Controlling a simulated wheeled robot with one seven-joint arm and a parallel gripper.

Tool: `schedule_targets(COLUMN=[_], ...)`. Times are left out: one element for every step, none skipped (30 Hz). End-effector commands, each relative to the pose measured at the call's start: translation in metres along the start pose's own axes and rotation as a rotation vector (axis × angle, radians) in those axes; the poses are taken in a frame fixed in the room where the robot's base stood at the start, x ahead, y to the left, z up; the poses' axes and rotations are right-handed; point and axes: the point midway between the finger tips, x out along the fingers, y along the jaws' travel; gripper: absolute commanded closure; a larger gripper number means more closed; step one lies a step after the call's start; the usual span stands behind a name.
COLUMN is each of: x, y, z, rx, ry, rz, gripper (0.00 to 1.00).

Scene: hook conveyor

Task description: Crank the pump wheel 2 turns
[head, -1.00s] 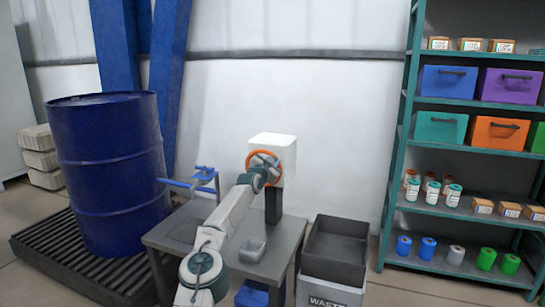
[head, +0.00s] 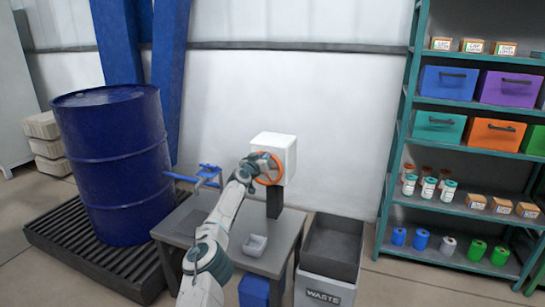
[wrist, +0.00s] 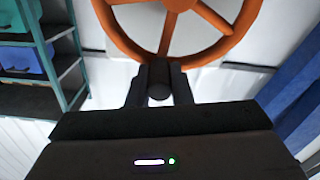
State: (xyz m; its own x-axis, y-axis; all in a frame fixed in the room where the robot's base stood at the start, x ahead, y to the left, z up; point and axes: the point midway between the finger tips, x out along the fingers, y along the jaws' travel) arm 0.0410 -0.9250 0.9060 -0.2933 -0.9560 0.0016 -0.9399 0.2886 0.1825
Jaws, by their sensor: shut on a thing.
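The orange spoked pump wheel (head: 280,171) is on the front of a white box (head: 276,148) on a dark post, in the head view. In the wrist view the wheel rim (wrist: 122,38) and spokes fill the top. A dark round crank handle (wrist: 159,82) is at the rim's near edge. My gripper (wrist: 158,92) is shut on the handle, one finger on each side. In the head view my gripper (head: 256,163) is at the wheel's left side, and my wrist hides part of the rim there.
The post stands on a grey table (head: 280,243) with a small grey tray (head: 254,245) and a blue clamp-like fixture (head: 207,172). A blue drum (head: 115,165) is to the left, a waste bin (head: 328,255) to the right, and a green shelf (head: 402,140) farther right.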

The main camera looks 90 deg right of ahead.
Motion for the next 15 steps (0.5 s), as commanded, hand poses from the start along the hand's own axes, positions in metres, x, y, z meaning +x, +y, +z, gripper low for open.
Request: schedule_targets(x=[-0.002,-0.002,-0.003,-0.004,-0.004,-0.004,-0.005,-0.005,-0.005,-0.005,-0.005,-0.005,-0.005,-0.005,-0.005], y=[-0.008,-0.011,-0.013,-0.015,-0.016,-0.018,-0.019,-0.019,-0.02,-0.021,-0.021,-0.021,-0.021,-0.021,-0.021], z=[0.003,0.003,0.002,0.002,0.002,0.002,0.002,0.002,0.002,0.002,0.002,0.002,0.002,0.003,0.003], rx=[-0.02,-0.029,-0.04,-0.048,-0.054,-0.062,-0.066,-0.069,-0.072,-0.074,-0.075,-0.076,-0.077,-0.077,-0.077], ry=[-0.005,-0.005,-0.004,-0.004,-0.004,-0.003,-0.003,-0.004,-0.004,-0.004,-0.004,-0.004,-0.004,-0.005,-0.005], rz=[-0.008,-0.01,-0.012,-0.013,-0.014,-0.015,-0.016,-0.016,-0.017,-0.017,-0.018,-0.018,-0.018,-0.018,-0.018], gripper=[1.0,1.0,1.0,1.0,1.0,1.0,1.0,1.0,1.0,1.0,1.0,1.0,1.0,1.0,1.0])
